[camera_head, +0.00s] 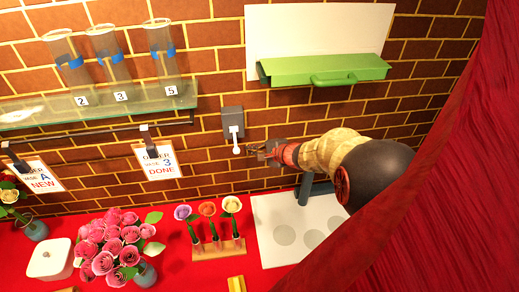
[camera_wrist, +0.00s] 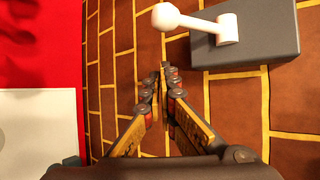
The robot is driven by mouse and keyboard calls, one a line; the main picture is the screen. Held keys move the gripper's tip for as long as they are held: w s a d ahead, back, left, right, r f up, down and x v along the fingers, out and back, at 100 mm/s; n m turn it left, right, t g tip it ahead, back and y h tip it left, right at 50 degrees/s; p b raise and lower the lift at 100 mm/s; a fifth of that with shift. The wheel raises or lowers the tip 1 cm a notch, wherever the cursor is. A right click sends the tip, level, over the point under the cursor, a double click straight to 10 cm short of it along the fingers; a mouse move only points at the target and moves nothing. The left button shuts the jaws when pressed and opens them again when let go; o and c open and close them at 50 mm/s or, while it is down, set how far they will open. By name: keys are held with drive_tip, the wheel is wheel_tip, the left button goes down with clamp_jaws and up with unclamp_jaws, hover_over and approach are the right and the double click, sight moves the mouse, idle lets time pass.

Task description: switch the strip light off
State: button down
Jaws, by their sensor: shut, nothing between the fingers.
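A grey switch box (camera_head: 233,116) is fixed to the brick wall, with a white lever (camera_head: 236,140) that ends in a round knob. The lever sticks out and hangs downward in the head view. In the wrist view the box (camera_wrist: 255,40) is at the upper right, and the white lever (camera_wrist: 190,20) points left from it. My gripper (camera_head: 262,152) is shut and empty, just right of and slightly below the lever knob. In the wrist view its fingertips (camera_wrist: 165,70) are below the knob, apart from it. The strip light itself cannot be made out.
A glass shelf (camera_head: 100,108) with several numbered vases is on the wall at left. A green box (camera_head: 325,70) on a white panel is above my arm. On the red table are a pink bouquet (camera_head: 112,245), a flower rack (camera_head: 220,247) and a white board (camera_head: 275,215).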

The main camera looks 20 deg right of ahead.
sight(235, 140)
drive_tip(key=shift+s+a+r+p, duration=0.15)
drive_tip(key=shift+s+a+r, duration=0.3)
drive_tip(key=shift+a, duration=0.2)
drive_tip(key=shift+s+a+r+p, duration=0.15)
drive_tip(key=shift+s+a+r, duration=0.3)
drive_tip(key=shift+a, duration=0.15)
drive_tip(key=shift+r+p, duration=0.15)
drive_tip(key=shift+p, duration=0.2)
drive_tip(key=shift+s+r+g+p, duration=0.1)
drive_tip(key=shift+g+p, duration=0.2)
drive_tip(key=shift+p, duration=0.3)
drive_tip(key=shift+s+r+g+p, duration=0.2)
drive_tip(key=shift+r+g+p, duration=0.2)
drive_tip(key=shift+p, duration=1.15)
